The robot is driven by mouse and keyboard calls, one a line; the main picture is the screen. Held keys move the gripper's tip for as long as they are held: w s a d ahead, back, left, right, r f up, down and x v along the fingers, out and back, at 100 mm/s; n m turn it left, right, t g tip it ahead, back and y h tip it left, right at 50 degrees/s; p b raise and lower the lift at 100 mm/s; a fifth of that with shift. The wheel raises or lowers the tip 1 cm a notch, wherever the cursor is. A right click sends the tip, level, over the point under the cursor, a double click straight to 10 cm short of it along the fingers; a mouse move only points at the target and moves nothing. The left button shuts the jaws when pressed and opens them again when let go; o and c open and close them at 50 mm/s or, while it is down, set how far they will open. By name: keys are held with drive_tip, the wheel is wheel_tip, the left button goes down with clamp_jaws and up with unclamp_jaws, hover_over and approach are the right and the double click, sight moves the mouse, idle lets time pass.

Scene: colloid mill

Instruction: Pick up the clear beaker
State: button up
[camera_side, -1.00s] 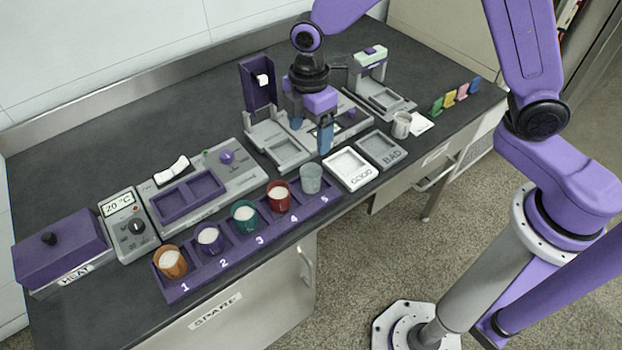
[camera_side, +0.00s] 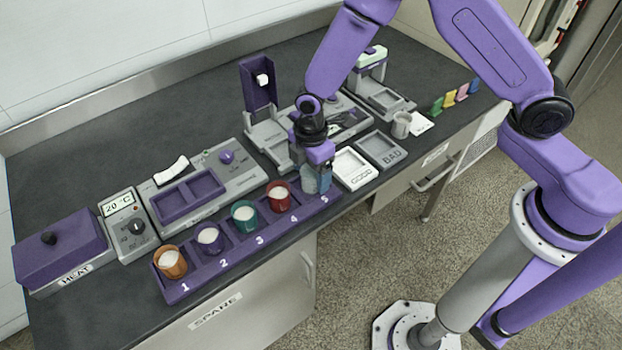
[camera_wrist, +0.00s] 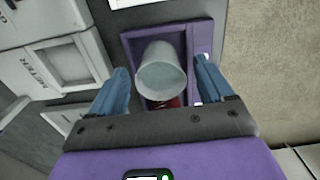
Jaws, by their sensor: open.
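The clear beaker (camera_side: 309,182) stands upright in slot 5 of the purple rack (camera_side: 212,268), partly hidden by my gripper in the side view. In the wrist view the beaker (camera_wrist: 161,74) shows whole, greyish and see-through, between and beyond my fingers. My gripper (camera_side: 318,180) is down at slot 5, and its blue fingers are at the beaker. In the wrist view my gripper (camera_wrist: 160,88) is open, with one finger on each side of the beaker and a gap on both sides.
The red beaker (camera_side: 278,196) stands in slot 4, close by. Green, purple and orange beakers with white contents fill the other slots. The white GOOD tray (camera_side: 354,168) and grey BAD tray (camera_side: 380,150) lie to the right. A grey mug (camera_side: 401,125) stands beyond them.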

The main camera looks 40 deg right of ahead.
drive_tip(key=shift+f, duration=0.35)
drive_tip(key=c, duration=1.1)
drive_tip(key=shift+r, duration=0.15)
